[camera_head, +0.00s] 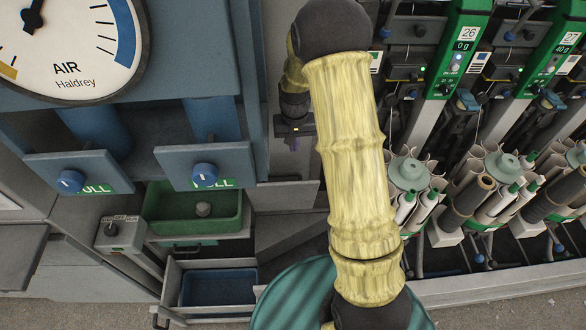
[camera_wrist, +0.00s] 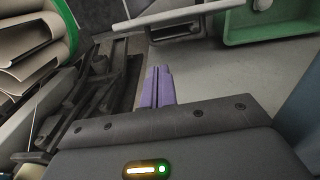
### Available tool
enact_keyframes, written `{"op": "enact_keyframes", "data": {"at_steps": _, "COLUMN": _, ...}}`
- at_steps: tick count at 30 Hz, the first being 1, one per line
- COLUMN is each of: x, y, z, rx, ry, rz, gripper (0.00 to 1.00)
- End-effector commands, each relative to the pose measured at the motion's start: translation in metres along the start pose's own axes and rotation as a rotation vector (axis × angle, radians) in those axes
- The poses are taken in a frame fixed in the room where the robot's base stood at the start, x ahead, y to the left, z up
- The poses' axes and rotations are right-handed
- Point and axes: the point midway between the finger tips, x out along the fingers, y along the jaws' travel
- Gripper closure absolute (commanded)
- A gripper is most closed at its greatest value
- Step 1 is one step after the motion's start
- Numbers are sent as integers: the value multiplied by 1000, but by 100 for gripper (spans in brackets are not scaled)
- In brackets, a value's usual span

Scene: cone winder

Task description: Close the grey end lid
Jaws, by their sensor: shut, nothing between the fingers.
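My gripper (camera_head: 294,143) points down in the head view, left of my yellow arm sleeve and beside the blue-grey cabinet. Its purple fingers (camera_wrist: 158,88) are together and empty in the wrist view. A flat grey panel (camera_head: 285,203) lies below the gripper in the head view, at the end of the winder; it may be the grey end lid, but I cannot tell for sure. A plain grey surface (camera_wrist: 215,62) lies beyond the fingertips in the wrist view. The fingers appear apart from it. My arm hides part of this area in the head view.
A green bin (camera_head: 165,228) and an open drawer with a blue bin (camera_head: 218,288) are at lower left. Cabinet knobs (camera_head: 205,174) jut out above. Winder spindles and tubes (camera_head: 410,172) crowd the right. The green bin also shows in the wrist view (camera_wrist: 262,38).

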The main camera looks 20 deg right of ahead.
Motion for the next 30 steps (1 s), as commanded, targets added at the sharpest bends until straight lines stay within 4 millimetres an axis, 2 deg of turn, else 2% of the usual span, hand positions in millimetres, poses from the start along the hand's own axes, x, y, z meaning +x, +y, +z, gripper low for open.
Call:
{"op": "enact_keyframes", "data": {"at_steps": 1, "x": 18, "y": 0, "z": -9, "rx": 10, "ry": -13, "rz": 3, "gripper": 100}}
{"op": "enact_keyframes", "data": {"at_steps": 6, "x": 51, "y": 0, "z": -28, "rx": 34, "ry": -39, "rz": 8, "gripper": 100}}
{"op": "enact_keyframes", "data": {"at_steps": 10, "x": 60, "y": 0, "z": -33, "rx": 41, "ry": -46, "rz": 10, "gripper": 100}}
{"op": "enact_keyframes", "data": {"at_steps": 23, "x": 64, "y": -1, "z": -32, "rx": 40, "ry": -47, "rz": 10, "gripper": 100}}
{"op": "enact_keyframes", "data": {"at_steps": 30, "x": 94, "y": 0, "z": -30, "rx": 40, "ry": -51, "rz": 11, "gripper": 100}}
